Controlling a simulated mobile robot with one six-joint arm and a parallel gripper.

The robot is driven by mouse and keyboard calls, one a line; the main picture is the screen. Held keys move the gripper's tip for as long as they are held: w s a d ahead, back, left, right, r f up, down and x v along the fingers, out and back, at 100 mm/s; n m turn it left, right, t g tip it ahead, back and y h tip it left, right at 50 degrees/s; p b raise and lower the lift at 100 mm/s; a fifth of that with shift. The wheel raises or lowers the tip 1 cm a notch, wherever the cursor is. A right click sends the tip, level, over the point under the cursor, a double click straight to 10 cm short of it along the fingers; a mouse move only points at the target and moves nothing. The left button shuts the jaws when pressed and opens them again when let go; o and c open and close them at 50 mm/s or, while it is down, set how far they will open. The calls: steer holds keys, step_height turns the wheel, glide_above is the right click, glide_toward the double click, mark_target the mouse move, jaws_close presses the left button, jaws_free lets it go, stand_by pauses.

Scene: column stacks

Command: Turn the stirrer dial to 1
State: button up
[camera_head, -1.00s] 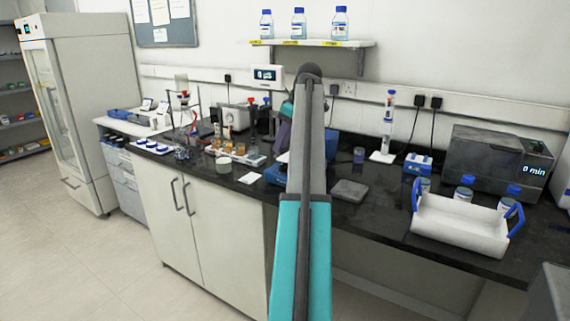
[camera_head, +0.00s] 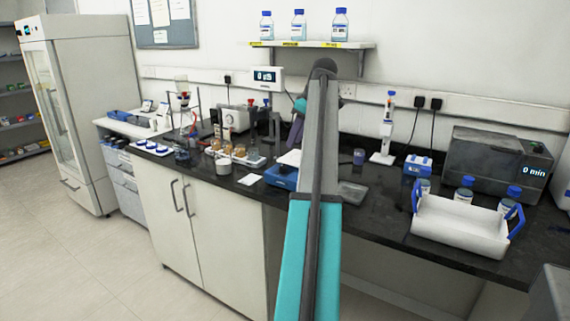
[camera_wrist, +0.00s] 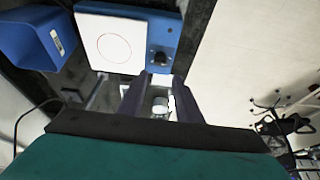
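The stirrer (camera_head: 281,177) is a low blue unit with a white top plate on the dark bench, partly behind my arm in the head view. In the wrist view its white plate (camera_wrist: 111,43) bears a thin red circle. Its black round dial (camera_wrist: 158,57) sits on the blue body right of the plate; its setting is not legible. My gripper (camera_wrist: 159,84) has two dark fingers apart, pointing toward the dial but below it in the picture. No finger visibly touches the dial. A small pale cylinder shows between the fingers; whether they touch it is unclear. In the head view my arm mostly hides the gripper.
A blue box (camera_wrist: 30,40) stands beside the stirrer plate in the wrist view. Glassware (camera_head: 222,160) crowds the bench to the left. A flat grey pad (camera_head: 353,192) and a white tray (camera_head: 459,230) with blue handles lie to the right. The bench's front edge is close.

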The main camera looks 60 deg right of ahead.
mark_target(284, 165)
steer(key=x, duration=1.1)
steer(key=shift+w+f, duration=0.2)
steer(key=shift+f, duration=0.15)
steer(key=c, duration=0.8)
steer(key=shift+o, duration=0.2)
